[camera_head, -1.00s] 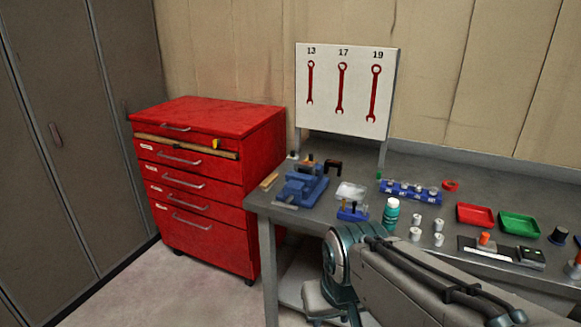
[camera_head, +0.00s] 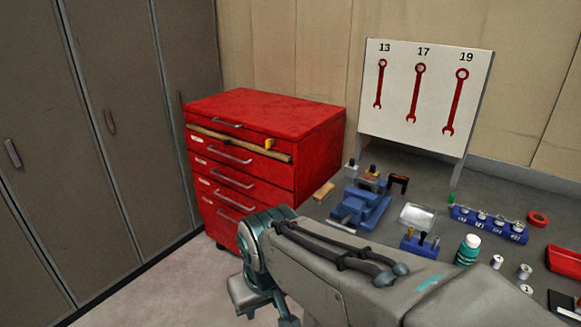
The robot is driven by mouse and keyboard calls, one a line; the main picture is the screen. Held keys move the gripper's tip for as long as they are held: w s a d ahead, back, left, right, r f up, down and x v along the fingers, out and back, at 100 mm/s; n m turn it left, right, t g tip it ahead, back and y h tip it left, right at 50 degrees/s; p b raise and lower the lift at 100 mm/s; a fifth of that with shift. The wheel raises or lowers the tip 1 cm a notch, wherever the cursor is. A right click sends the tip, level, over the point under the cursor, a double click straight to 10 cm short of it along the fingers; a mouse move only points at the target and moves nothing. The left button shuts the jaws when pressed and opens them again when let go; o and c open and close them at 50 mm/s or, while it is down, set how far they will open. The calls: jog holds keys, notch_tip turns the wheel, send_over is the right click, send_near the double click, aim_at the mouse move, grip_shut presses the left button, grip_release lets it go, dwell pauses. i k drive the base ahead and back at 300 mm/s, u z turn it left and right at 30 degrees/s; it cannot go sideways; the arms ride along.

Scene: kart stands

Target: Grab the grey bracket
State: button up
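A small grey piece (camera_head: 369,182) sits at the blue vise (camera_head: 362,209) on the grey bench. It may be the grey bracket, but it is too small to tell for sure. A dark, arch-shaped piece (camera_head: 398,181) stands just right of the vise. My arm crosses the lower middle of the view, in front of the bench. My gripper does not show, so I cannot see its fingers or whether it holds anything.
A red drawer cabinet (camera_head: 320,145) stands left of the bench. A wrench board (camera_head: 425,100) rises at the back.

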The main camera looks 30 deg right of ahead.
aim_at(372, 180)
jog(key=i, duration=0.7)
jog(key=z, duration=0.9)
jog(key=i, duration=0.55)
jog(key=z, duration=0.7)
